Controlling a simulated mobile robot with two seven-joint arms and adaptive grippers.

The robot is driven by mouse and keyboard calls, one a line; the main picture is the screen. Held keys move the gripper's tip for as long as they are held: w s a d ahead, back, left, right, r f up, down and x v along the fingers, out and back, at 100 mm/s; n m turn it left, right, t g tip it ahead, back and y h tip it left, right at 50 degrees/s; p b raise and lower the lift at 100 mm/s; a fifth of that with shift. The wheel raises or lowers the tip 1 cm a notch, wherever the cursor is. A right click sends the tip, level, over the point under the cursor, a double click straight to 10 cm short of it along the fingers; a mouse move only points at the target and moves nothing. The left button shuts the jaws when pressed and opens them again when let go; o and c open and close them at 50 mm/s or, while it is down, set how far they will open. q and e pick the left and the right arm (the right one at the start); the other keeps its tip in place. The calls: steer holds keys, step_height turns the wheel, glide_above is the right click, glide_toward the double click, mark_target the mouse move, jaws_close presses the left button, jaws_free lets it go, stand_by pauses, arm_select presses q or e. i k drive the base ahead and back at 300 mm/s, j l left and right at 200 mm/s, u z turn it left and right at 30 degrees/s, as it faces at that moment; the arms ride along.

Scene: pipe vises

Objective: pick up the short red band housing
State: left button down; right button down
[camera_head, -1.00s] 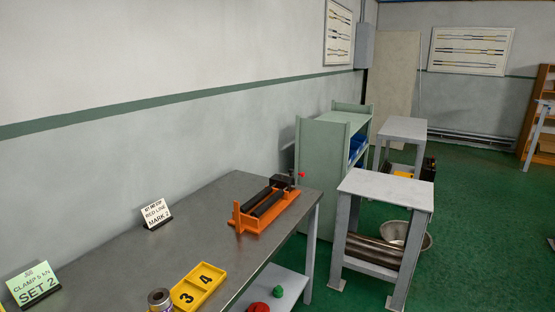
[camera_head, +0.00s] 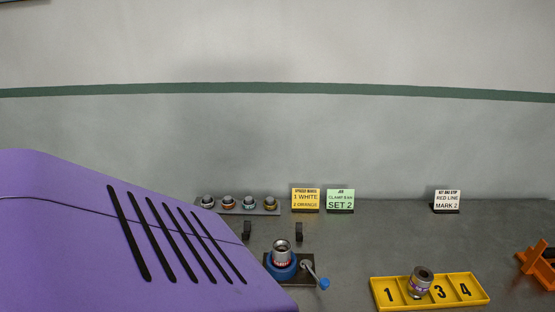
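A grey metal housing (camera_head: 281,249) stands upright in the blue ring of a small vise (camera_head: 281,270) on the bench. A red band shows near its lower end, just above the blue ring. A second housing (camera_head: 420,280), with a purple band, stands in the yellow numbered tray (camera_head: 388,306), where the 2 would be. Several small housings (camera_head: 228,202) stand in a row on a rack at the back; their band colours are too small to tell surely. Neither of my grippers is in view.
A large purple slotted surface close to the camera hides the bench's left part. Sign cards (camera_head: 306,198) stand along the back edge. The vise's lever with a blue knob (camera_head: 324,284) sticks out right. An orange fixture (camera_head: 539,264) is at the right edge. Bench between is clear.

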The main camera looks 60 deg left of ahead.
mark_target(281, 247)
steer(key=u, duration=1.85)
